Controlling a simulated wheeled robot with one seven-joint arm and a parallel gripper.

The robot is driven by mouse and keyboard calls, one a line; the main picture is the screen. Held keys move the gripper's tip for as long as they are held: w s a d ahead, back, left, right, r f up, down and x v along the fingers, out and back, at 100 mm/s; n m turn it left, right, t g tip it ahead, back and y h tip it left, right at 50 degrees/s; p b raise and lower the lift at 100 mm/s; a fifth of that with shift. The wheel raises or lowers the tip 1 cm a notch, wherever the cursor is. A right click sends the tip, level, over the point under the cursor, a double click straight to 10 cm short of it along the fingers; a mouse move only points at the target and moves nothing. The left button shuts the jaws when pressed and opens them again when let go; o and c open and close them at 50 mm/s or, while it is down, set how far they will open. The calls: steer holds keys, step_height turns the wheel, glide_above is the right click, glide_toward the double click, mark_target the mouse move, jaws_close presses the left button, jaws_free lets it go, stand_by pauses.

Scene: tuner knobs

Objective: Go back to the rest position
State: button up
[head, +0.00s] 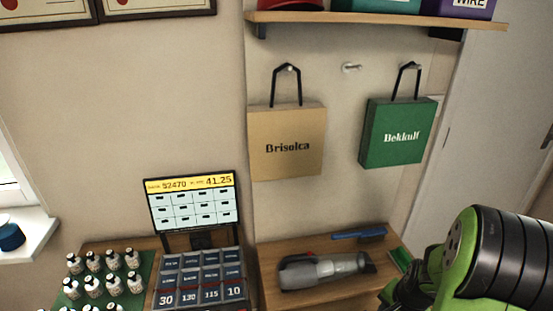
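My gripper (403,291) is at the lower right of the head view, at the end of my green and black arm. Its fingers are dark and mostly hidden by the arm and the picture's lower edge. I cannot tell whether it is open or shut, or whether it holds anything. It appears in front of the right part of the wooden counter (270,262), near a small green item (400,259).
A handheld vacuum (325,270) and a blue brush (359,234) lie on the counter. Left are a screen (192,205), labelled boxes (200,275) and several small bottles (113,284). A tan bag (287,143) and green bag (397,133) hang below a shelf (375,18).

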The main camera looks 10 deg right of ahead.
steer(key=a+r+n+p, duration=0.1)
steer(key=a+r+n, duration=0.3)
steer(key=a+r, duration=0.6)
steer(key=s+a+r+n+t+p, duration=0.1)
steer(key=s+a+r+n, duration=0.3)
steer(key=s+r, duration=0.2)
steer(key=s+a+r+n+t+p, duration=0.1)
steer(key=s+a+r+n+t, duration=0.1)
steer(key=s+a+r+n, duration=0.2)
steer(key=s+r, duration=0.3)
steer(key=shift+s+a+r+n, duration=0.25)
steer(key=shift+a+r+n, duration=0.05)
steer(key=shift+r+n, duration=0.1)
steer(key=shift+w+f, duration=0.1)
steer(key=shift+w, duration=0.45)
steer(key=shift+s, duration=0.1)
